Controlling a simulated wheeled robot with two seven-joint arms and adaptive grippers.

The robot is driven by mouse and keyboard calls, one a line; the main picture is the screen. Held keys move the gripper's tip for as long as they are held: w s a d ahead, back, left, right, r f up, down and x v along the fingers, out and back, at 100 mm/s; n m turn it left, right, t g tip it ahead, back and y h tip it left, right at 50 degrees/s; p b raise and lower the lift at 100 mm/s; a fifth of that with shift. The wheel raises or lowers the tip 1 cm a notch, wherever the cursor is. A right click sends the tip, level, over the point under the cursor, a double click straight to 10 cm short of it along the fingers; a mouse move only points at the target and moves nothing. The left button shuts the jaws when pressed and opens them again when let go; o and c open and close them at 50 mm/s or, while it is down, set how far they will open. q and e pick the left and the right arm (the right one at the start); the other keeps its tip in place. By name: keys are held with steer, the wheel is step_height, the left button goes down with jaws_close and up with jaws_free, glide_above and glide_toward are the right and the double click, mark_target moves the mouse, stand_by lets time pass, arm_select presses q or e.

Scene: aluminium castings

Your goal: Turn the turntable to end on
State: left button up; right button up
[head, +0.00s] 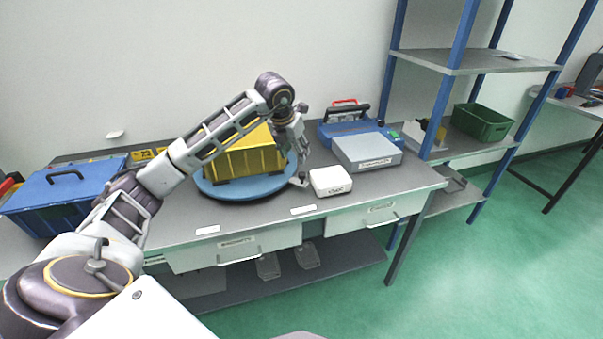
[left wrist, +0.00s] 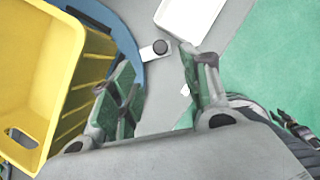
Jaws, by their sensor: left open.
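The turntable (head: 238,190) is a blue disc on the grey workbench, carrying a yellow bin (head: 243,160). A small light tab (head: 298,183) sticks out at its right edge. In the left wrist view the turntable's blue rim (left wrist: 127,42) curves beside the yellow bin (left wrist: 45,75), and the tab carries a dark round knob (left wrist: 160,47). My left gripper (head: 301,168) reaches down at the turntable's right side, close to the tab. In the left wrist view its open fingers (left wrist: 160,75) stand apart with the knob beyond them, and nothing is between them. My right gripper is out of view.
A white box (head: 331,181) stands just right of the tab, with a grey box (head: 367,152) and a blue case (head: 350,128) behind. A blue toolbox (head: 62,195) is at the left. A shelf rack (head: 447,95) stands right of the bench.

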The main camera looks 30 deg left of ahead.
arm_select(q)
glide_above(302, 174)
steer(key=s, duration=0.2)
step_height(302, 174, down, 7)
steer(key=shift+f, duration=0.1)
steer(key=x, duration=0.3)
steer(key=shift+w+f, duration=0.25)
steer(key=shift+f, duration=0.45)
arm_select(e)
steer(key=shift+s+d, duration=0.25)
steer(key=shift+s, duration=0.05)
arm_select(q)
steer(key=shift+c, duration=1.4)
steer(key=c, duration=0.7)
jaws_close()
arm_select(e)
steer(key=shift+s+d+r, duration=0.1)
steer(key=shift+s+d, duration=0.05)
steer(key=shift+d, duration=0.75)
